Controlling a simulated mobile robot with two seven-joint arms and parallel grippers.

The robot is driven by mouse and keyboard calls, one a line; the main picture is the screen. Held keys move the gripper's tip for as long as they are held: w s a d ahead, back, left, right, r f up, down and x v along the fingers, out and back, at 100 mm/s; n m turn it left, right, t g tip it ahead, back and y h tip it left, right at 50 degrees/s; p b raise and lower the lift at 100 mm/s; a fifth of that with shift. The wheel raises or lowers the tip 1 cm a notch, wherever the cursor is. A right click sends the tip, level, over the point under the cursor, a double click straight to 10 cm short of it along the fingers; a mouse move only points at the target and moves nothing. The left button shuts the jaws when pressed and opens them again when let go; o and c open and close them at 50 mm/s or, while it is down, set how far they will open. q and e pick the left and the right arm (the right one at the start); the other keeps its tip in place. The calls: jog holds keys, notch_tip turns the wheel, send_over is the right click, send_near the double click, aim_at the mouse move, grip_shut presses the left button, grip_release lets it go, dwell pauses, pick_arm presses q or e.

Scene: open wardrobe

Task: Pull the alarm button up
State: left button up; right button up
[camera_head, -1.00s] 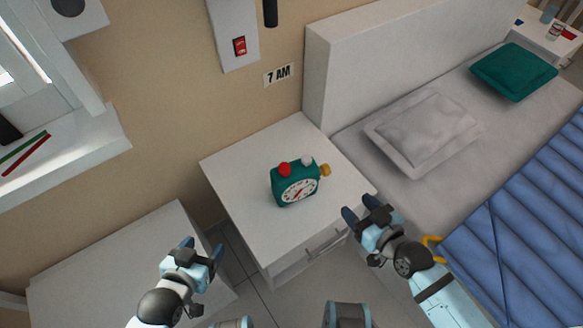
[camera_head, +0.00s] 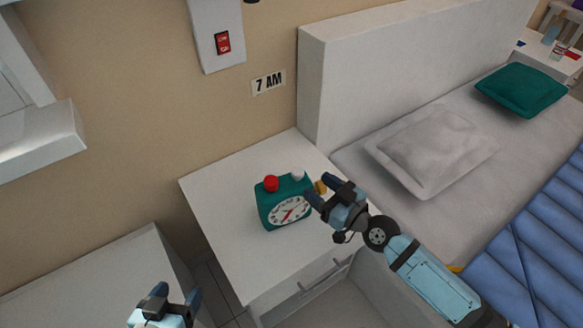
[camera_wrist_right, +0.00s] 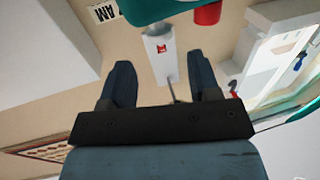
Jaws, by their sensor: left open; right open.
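The green alarm clock (camera_head: 275,208) stands upright on the white nightstand (camera_head: 225,187). It has a red button (camera_head: 270,183) on its top left, a pale button (camera_head: 297,174) on its top right and a gold knob (camera_head: 321,187) on its right side. My right gripper (camera_head: 318,190) is open beside the clock's right side. In the head view its fingertips overlap the knob; I cannot tell whether they touch it. The right wrist view shows my fingers apart and empty, with the clock's green body (camera_wrist_right: 155,10) and red button (camera_wrist_right: 207,14) beyond. My left gripper (camera_head: 174,299) is open, low at the left.
A drawer with a handle (camera_head: 325,275) is in the nightstand's front. The bed with a grey pillow (camera_head: 432,150) lies to the right. A red switch (camera_head: 222,43) and a "7 AM" sign (camera_head: 268,82) are on the wall. A white surface (camera_head: 95,270) lies at the left.

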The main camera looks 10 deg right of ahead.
aim_at(298, 174)
jog(key=x, duration=0.9)
grip_shut()
jog(key=shift+r+p, duration=0.8)
jog(key=shift+r, duration=0.15)
grip_release()
